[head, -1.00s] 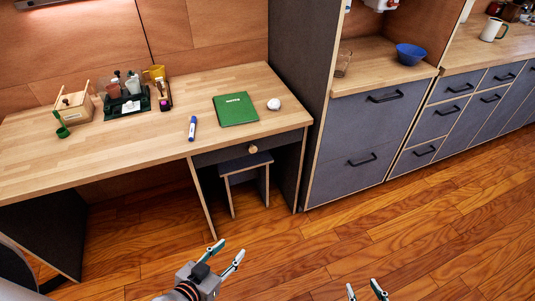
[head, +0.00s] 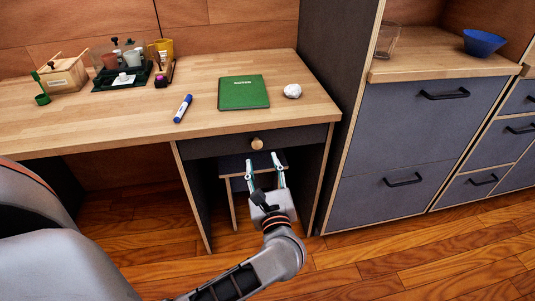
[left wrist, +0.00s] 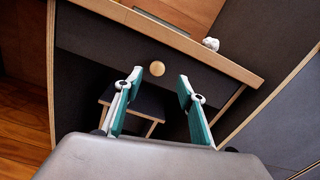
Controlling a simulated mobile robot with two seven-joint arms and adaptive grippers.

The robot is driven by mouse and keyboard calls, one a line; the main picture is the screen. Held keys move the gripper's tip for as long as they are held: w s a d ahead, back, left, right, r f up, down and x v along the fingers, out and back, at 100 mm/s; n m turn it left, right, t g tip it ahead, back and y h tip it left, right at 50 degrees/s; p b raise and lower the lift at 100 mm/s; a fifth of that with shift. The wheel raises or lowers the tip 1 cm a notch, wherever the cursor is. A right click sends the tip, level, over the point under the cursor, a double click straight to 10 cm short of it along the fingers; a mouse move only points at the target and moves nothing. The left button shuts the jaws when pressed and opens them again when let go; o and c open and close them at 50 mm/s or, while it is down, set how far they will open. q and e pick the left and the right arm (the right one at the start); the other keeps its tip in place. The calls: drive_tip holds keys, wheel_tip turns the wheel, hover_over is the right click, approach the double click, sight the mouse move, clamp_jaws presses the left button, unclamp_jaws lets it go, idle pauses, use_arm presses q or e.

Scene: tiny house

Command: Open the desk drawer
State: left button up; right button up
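The desk drawer (head: 222,142) is a dark grey front under the right part of the wooden desk top, and it looks shut. Its round wooden knob (head: 257,143) sits at the middle of the front; the knob also shows in the left wrist view (left wrist: 157,68). My left gripper (head: 262,167) is open and empty, just below and in front of the knob. In the left wrist view the two fingers (left wrist: 155,88) are spread, with the knob beyond the gap between their tips, not touched. My right gripper is not in view.
A dark stool (head: 238,163) stands under the drawer, behind my left gripper. A green book (head: 244,92), a blue marker (head: 183,108) and a white crumpled ball (head: 292,91) lie on the desk top. A grey cabinet (head: 400,135) stands to the right.

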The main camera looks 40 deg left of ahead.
sight(257, 145)
use_arm(q)
drive_tip(key=shift+n, duration=0.4)
drive_tip(key=x, duration=0.5)
drive_tip(key=f+x, duration=0.1)
drive_tip(key=x, duration=0.2)
drive_tip(key=shift+b, duration=0.35)
clamp_jaws()
